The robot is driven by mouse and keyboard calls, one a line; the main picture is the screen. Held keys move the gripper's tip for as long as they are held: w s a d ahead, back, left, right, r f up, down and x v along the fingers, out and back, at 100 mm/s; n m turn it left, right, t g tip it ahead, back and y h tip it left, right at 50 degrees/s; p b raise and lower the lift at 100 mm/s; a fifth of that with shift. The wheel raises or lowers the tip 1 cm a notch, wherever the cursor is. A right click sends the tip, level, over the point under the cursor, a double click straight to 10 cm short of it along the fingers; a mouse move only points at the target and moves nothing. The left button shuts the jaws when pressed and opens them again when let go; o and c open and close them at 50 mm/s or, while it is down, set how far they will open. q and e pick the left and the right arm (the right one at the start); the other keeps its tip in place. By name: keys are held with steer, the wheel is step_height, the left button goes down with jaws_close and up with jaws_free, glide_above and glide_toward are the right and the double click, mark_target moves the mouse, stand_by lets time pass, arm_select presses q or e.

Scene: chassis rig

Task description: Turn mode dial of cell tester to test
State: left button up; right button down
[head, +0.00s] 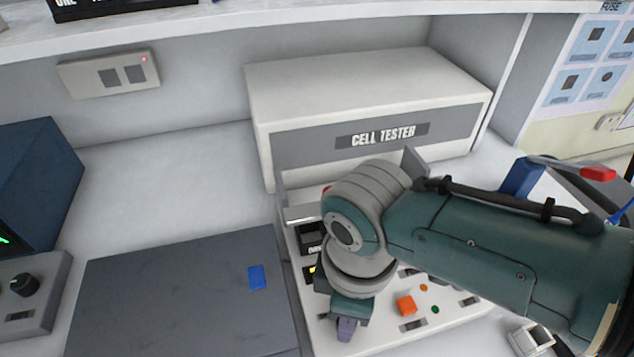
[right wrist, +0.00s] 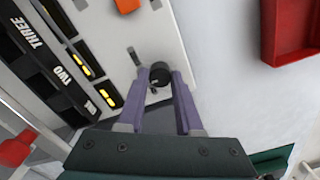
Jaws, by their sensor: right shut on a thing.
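The cell tester (head: 300,140) is a white box with a grey labelled band and a sloping white control panel in front. My right gripper (head: 346,328) reaches down over the panel's front left part, and its arm hides much of the panel. In the right wrist view the purple fingers of my right gripper (right wrist: 158,82) are shut on a small black round dial (right wrist: 160,70) near the panel's edge. The dial's markings and pointer are too small or hidden to read. The dial is hidden in the head view. My left gripper is not in view.
An orange button (head: 405,305) sits on the panel right of the gripper. A grey mat (head: 180,300) with a blue piece (head: 257,277) lies left. A red bin (right wrist: 290,35) stands apart from the panel.

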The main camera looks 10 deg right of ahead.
steer(key=c, duration=0.6)
jaws_free()
step_height(320, 180, up, 10)
steer(key=p, duration=0.4)
